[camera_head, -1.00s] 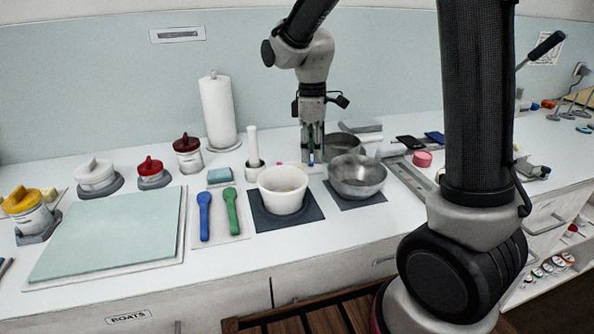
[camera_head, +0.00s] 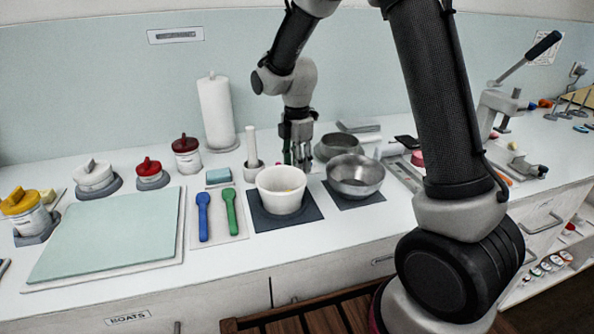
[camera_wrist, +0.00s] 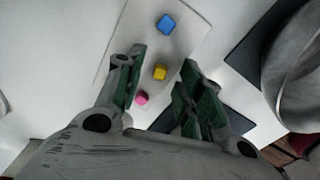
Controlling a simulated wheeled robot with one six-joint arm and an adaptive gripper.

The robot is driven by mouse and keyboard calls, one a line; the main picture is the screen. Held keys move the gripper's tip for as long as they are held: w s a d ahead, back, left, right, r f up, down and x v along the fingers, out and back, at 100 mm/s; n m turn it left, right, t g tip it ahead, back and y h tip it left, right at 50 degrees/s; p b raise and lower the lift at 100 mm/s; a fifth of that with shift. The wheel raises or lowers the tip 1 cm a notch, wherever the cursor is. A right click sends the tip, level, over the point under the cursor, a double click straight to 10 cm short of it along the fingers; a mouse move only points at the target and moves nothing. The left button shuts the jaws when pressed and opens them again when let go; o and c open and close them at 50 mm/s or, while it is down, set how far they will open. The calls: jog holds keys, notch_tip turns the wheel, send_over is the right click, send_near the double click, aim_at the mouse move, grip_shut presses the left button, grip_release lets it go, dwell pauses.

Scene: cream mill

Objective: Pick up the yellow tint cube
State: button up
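The yellow tint cube (camera_wrist: 160,72) sits on a pale tray (camera_wrist: 187,50) in the wrist view, between my two fingers as seen from above. A blue cube (camera_wrist: 166,24) lies beyond it and a pink cube (camera_wrist: 141,97) lies nearer, by the left finger. My gripper (camera_wrist: 160,85) is open, with green pads, and nothing is held. In the head view my gripper (camera_head: 298,165) points down behind the white tub, and the cubes are hidden there. I cannot tell how high the fingertips are above the cube.
A white tub (camera_head: 283,190) on a dark mat stands in front of my gripper. A steel bowl (camera_head: 355,175) stands to the right, with another bowl (camera_head: 338,146) behind it. A mortar with a pestle (camera_head: 252,150) is at left. A paper roll (camera_head: 216,110) stands behind.

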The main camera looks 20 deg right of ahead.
jog(key=shift+f, duration=0.25)
jog(key=c, duration=0.7)
jog(key=shift+r, duration=0.1)
notch_tip(320, 180, up, 10)
jog(key=shift+f, duration=0.1)
